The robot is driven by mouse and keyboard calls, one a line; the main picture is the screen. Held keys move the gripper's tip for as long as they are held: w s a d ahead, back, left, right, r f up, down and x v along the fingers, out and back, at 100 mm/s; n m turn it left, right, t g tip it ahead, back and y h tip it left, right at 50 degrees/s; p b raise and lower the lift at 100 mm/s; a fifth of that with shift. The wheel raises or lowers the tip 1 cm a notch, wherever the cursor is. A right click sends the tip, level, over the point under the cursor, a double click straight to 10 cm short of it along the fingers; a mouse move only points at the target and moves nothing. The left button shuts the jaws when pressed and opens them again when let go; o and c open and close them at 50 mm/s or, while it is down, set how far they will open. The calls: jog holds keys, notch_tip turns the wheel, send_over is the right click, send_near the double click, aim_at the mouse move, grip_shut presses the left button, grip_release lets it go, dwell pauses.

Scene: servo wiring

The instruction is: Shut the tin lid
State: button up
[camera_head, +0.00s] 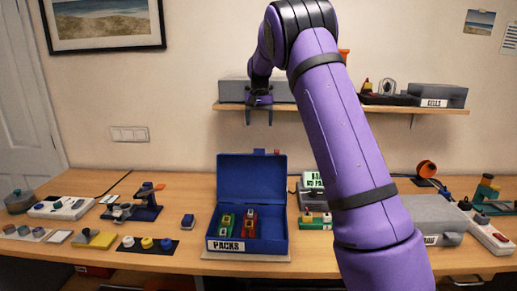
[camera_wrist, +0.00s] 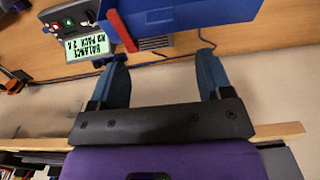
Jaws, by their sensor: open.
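The blue tin (camera_head: 212,235), labelled PACKS, stands on the table with its lid (camera_head: 252,168) raised about upright at the back. Inside it are a green pack (camera_head: 226,224) and a red pack (camera_head: 249,222). My gripper (camera_head: 260,98) is up near the shelf, above the lid and apart from it. In the wrist view my gripper (camera_wrist: 162,68) has its two blue fingers spread with nothing between them. A blue surface, likely the lid (camera_wrist: 200,12), shows beyond the fingertips at the top.
A charger with a lit display (camera_head: 313,180) stands right of the tin; it also shows in the wrist view (camera_wrist: 92,35). A grey case (camera_head: 425,213) is farther right. The wall shelf (camera_head: 300,105) is behind my gripper. Small parts lie left of the tin.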

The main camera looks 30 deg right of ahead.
notch_tip(320, 180, down, 11)
jog(key=shift+r, duration=0.1)
dwell(0.5)
